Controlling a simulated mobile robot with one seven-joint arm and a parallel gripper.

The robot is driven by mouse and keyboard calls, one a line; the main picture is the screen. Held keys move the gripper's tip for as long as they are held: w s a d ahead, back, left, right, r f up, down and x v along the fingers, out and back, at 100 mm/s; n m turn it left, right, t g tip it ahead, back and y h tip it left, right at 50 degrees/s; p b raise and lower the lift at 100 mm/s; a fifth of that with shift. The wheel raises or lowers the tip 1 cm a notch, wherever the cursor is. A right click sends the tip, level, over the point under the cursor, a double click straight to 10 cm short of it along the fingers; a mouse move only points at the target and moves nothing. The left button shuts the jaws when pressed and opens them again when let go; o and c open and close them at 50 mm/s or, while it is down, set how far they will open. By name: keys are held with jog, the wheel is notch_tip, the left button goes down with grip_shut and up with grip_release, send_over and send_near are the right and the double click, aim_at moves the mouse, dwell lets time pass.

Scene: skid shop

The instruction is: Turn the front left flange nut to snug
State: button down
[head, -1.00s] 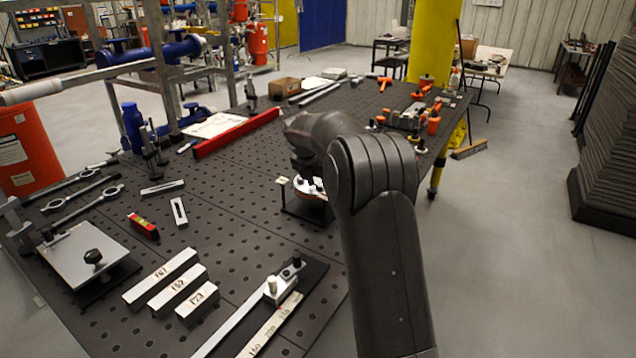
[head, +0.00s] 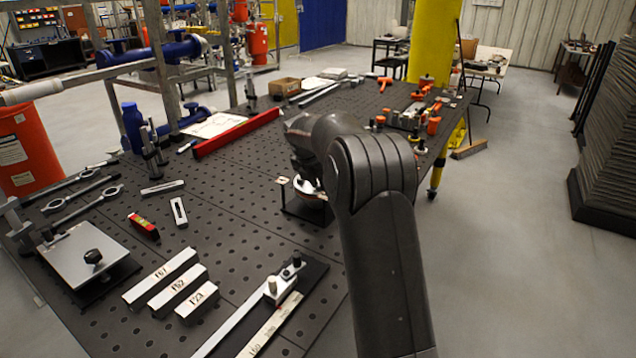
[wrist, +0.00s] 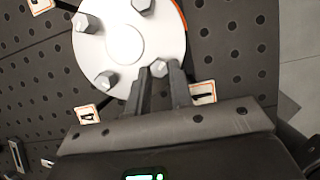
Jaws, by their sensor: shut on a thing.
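The round white flange (wrist: 125,44) fills the upper middle of the wrist view, with an orange-red edge and several grey hex nuts on its face. My gripper (wrist: 160,74) is shut on the hex nut (wrist: 159,67) nearest the tag marked 1 (wrist: 203,93). Another nut (wrist: 106,79) sits to its left, near the tag marked 4 (wrist: 87,114). Two more nuts (wrist: 86,22) show farther up. In the head view the flange (head: 309,188) sits on a low black stand (head: 308,212), and my arm hides part of it and the fingers.
A clamp bar (head: 240,318) and white numbered blocks (head: 182,288) lie on the perforated table at the front left. A red beam (head: 236,133) lies behind the flange. Orange fittings (head: 433,126) stand at the back right.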

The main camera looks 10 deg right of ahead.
jog(key=shift+w+a, duration=0.1)
jog(key=m, duration=0.2)
jog(key=shift+w+a+m+g+h, duration=0.1)
jog(key=shift+m+g+h, duration=0.3)
jog(key=m, duration=0.2)
jog(key=m+g, duration=0.2)
jog(key=m, duration=0.1)
jog(key=shift+w+m+h, duration=0.25)
jog(key=shift+m+h, duration=0.05)
jog(key=m, duration=0.1)
jog(key=m+g, duration=0.1)
jog(key=m, duration=0.2)
jog(key=shift+w+g, duration=0.25)
jog(key=shift+g, duration=0.15)
jog(key=shift+w+r+m+g+y, duration=0.1)
jog(key=shift+m+g+y, duration=0.25)
jog(key=shift+m, duration=0.9)
jog(key=shift+w+m+g+y, duration=0.1)
jog(key=shift+m+g+y, duration=0.2)
jog(key=shift+m, duration=0.95)
jog(key=shift+s+d, duration=0.1)
jog(key=shift+d, duration=0.1)
jog(key=c, duration=1.3)
grip_release()
